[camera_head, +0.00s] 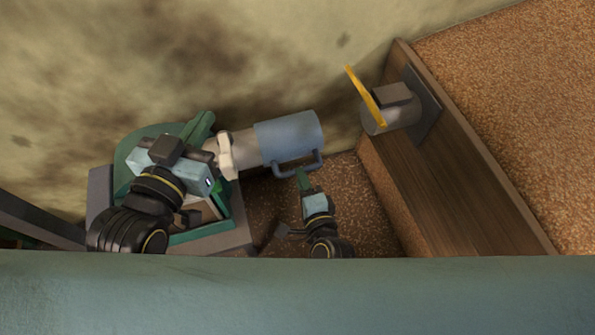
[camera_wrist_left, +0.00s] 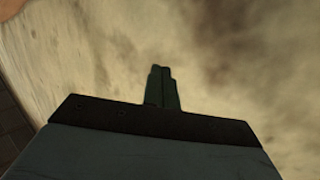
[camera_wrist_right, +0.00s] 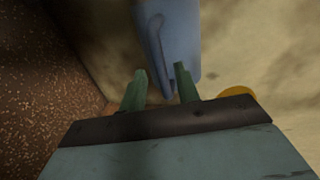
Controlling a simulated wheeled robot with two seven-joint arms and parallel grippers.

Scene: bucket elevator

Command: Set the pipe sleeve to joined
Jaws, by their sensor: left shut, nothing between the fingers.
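The pipe sleeve is a blue-grey cylinder (camera_head: 288,137) with a U-shaped handle (camera_head: 318,166) on its lower side. It sits around the end of a pale pipe (camera_head: 243,146) on the left. A clear gap separates it from the grey pipe stub (camera_head: 385,119) on the right. My right gripper (camera_head: 301,173) is just below the handle. The right wrist view shows its fingers (camera_wrist_right: 160,85) apart, with the sleeve (camera_wrist_right: 178,35) and handle (camera_wrist_right: 156,50) just ahead; whether the handle lies between them is unclear. My left gripper (camera_wrist_left: 162,72) is shut and empty, facing the wall.
A green machine housing (camera_head: 135,150) stands at the left on a grey base, behind my left arm. An orange plate (camera_head: 364,94) stands at the stub's near end. A wooden panel (camera_head: 455,165) bears the stub at the right. A stained wall runs behind.

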